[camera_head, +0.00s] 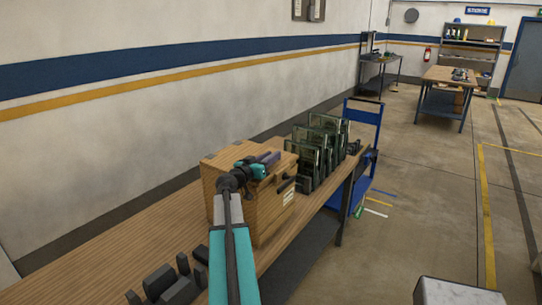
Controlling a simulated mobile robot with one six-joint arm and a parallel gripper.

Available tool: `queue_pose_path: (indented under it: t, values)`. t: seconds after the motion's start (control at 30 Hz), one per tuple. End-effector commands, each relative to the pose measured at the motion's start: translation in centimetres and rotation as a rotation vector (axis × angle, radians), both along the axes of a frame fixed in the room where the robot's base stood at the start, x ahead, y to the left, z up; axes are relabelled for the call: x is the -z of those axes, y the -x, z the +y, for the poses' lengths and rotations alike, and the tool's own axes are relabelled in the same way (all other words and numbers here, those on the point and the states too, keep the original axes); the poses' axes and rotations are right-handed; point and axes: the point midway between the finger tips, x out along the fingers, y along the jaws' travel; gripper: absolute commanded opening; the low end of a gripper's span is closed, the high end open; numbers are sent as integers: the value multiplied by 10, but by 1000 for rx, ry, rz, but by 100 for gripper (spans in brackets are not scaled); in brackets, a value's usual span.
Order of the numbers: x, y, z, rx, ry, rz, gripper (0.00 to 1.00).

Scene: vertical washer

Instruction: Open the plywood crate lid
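The plywood crate (262,222) stands on the long wooden bench, with a white label on the side facing right. Its lid (222,156) lies on top and looks shut, though my arm and gripper cover much of it. A small dark fitting (285,177) shows on the crate's right side, near the top. My gripper (273,159) is over the right part of the lid, pointing right. Its fingers are too small to tell whether they are open or shut, or whether they touch the crate.
Dark green framed panels (322,145) stand in a rack just behind the crate. A blue cart (362,130) stands beyond the bench. The wall runs close along the left; open floor (420,200) lies to the right.

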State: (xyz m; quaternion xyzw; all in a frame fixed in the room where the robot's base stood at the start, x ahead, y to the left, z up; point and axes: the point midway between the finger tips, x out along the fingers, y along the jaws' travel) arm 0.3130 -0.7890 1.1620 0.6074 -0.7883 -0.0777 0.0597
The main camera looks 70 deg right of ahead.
Motion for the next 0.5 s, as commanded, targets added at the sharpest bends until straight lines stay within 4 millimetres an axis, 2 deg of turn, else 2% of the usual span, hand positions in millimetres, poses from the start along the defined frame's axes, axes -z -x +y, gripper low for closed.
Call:
queue_pose_path:
  t: [0.3, 0.43, 0.47, 0.5]
  values:
    - [0, 1, -1, 0, 0, 0, 26]
    - [0, 1, -1, 1, 0, 0, 4]
    - [0, 1, -1, 1, 0, 0, 0]
    - [0, 1, -1, 1, 0, 0, 0]
